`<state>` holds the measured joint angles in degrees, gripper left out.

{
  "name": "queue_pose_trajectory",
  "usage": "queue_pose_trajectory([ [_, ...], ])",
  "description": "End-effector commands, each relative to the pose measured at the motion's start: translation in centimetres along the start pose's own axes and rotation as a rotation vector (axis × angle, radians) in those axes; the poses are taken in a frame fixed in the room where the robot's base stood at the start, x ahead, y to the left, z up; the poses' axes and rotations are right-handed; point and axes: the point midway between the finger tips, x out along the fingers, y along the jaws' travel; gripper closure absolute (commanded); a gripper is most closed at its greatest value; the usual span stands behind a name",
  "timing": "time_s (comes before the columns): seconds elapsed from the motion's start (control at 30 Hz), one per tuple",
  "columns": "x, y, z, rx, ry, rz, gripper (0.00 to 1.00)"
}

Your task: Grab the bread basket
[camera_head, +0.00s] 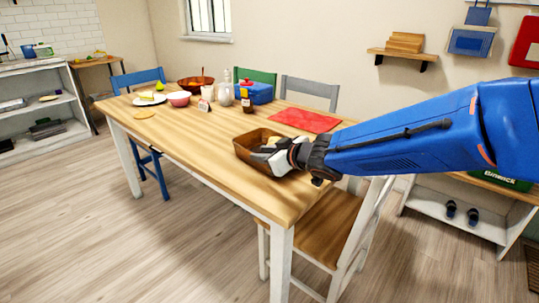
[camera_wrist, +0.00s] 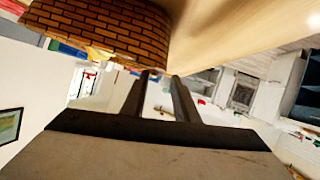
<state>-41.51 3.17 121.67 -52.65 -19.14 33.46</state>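The bread basket (camera_head: 250,143) is a brown, box-shaped basket on the wooden table, near its front right edge. In the wrist view its woven, brick-patterned side (camera_wrist: 100,28) fills the upper left, with a pale lining edge showing. My gripper (camera_head: 270,151) is at the basket's right side and hides part of it in the head view. In the wrist view the two dark fingers of my gripper (camera_wrist: 165,76) are apart, with background visible between them. Their tips are close to the basket's lower right corner; whether they touch it I cannot tell.
A wooden chair (camera_head: 325,232) stands below my arm. The table's left front is clear.

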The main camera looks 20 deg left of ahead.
Motion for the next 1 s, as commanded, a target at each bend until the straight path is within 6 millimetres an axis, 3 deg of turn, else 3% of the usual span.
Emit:
queue_pose_trajectory([
  [0.23,1.3,0.0,0.2,0.0,0.0,-0.001,0.73],
  [0.6,5.3,0.1,0.7,0.001,0.0,0.0,0.73],
  [0.9,5.6,0.1,0.7,0.0,0.0,0.0,0.73],
  [1.0,5.6,0.1,0.7,0.0,0.0,0.0,0.97],
])
